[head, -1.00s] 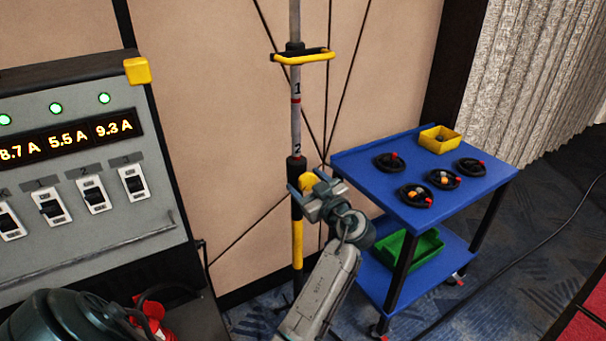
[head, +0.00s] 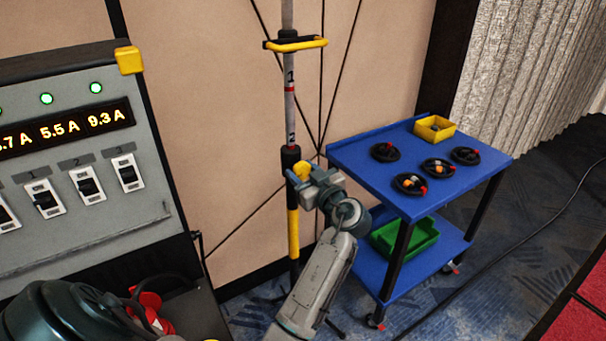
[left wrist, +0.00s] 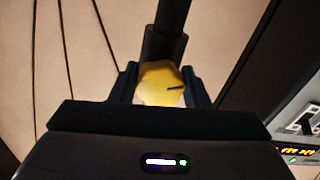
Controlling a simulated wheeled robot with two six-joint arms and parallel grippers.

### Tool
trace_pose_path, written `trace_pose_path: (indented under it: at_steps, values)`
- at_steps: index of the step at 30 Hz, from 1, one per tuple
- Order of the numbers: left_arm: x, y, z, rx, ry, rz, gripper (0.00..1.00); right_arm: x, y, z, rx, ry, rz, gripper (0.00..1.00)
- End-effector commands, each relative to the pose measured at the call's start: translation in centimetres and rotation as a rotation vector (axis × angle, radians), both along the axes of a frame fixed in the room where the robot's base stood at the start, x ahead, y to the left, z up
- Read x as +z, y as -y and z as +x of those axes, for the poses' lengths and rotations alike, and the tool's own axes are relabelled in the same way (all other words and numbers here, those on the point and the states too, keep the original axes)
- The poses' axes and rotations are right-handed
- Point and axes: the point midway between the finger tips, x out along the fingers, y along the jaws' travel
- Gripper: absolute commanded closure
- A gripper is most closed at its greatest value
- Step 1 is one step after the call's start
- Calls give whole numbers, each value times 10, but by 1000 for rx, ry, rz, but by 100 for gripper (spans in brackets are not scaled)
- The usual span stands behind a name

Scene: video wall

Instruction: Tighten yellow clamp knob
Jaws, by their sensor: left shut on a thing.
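The yellow clamp knob (head: 301,170) sits on the dark collar of an upright pole (head: 290,102) marked 1 and 2. My left gripper (head: 309,180) is shut on the knob, coming at it from the front right. In the left wrist view the knob (left wrist: 160,84), with a dark line on its face, sits between the two dark fingers of the gripper (left wrist: 160,90). The fingers hide the knob's sides. My right gripper is not in view.
A grey switch console (head: 75,170) with lit ampere readouts stands at the left. A blue cart (head: 365,168) at the right bears several black cable coils and a yellow bin (head: 435,128); a green bin (head: 405,238) is on its lower shelf. A cable crosses the carpet.

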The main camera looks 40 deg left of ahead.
Motion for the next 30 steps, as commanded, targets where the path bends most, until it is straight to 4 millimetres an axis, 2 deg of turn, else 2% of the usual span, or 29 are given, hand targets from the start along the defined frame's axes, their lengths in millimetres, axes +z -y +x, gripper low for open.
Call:
trace_pose_path:
  at_steps: [1, 6, 12, 21, 30]
  values:
    - [-1, 0, 0, 0, -28, 14, 81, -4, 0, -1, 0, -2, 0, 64]
    - [-1, -1, 0, 0, -148, 63, 81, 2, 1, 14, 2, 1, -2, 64]
    - [0, -1, -1, 0, -283, 119, 81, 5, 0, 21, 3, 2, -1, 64]
    - [1, -1, -1, 1, -418, 175, 81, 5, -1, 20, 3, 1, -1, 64]
    - [1, -1, -2, 1, -460, 193, 81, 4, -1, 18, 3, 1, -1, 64]
